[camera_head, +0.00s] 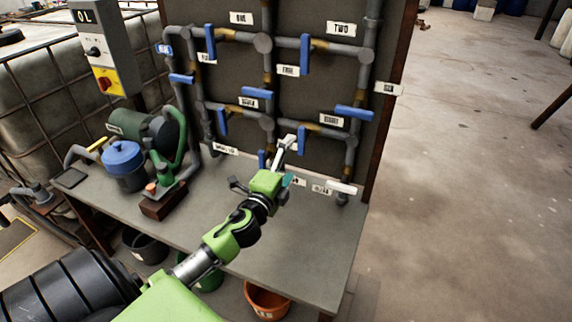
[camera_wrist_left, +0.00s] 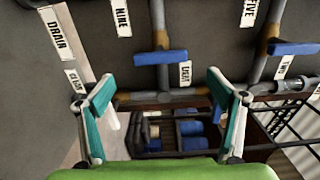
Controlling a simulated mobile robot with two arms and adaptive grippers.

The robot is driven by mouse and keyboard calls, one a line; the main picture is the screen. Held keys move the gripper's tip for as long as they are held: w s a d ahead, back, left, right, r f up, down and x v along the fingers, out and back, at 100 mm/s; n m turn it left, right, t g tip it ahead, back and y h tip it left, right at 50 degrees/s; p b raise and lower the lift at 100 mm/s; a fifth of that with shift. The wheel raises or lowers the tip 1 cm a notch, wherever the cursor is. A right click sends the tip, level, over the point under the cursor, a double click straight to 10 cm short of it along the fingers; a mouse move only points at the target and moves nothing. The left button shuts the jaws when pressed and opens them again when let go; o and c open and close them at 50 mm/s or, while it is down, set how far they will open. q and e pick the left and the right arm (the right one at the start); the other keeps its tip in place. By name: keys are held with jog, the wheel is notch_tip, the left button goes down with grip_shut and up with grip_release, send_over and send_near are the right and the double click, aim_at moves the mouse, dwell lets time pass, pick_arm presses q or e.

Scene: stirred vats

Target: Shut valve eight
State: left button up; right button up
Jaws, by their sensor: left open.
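Valve eight's blue handle (camera_head: 301,139) is on the lower right of the pipe panel, upright across a level pipe. The label EIGHT (camera_head: 331,120) is up and right of it. In the left wrist view the same handle (camera_wrist_left: 160,57) lies across its pipe, beside its label (camera_wrist_left: 185,73). My left gripper (camera_head: 314,167) is open and empty, in front of the panel and just below the handle in the picture. In the left wrist view the gripper (camera_wrist_left: 160,88) has its two pads wide apart, with the handle between and beyond them. Contact does not show. My right gripper is out of view.
Other blue handles are close by, one on the right upright pipe (camera_head: 354,113) and one near TWO (camera_head: 305,55). A pump (camera_head: 145,135) and a blue-lidded pot (camera_head: 123,158) stand on the bench (camera_head: 290,240). Open floor (camera_head: 470,180) lies to the right.

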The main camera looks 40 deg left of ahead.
pick_arm(q)
jog(key=shift+v, duration=1.2)
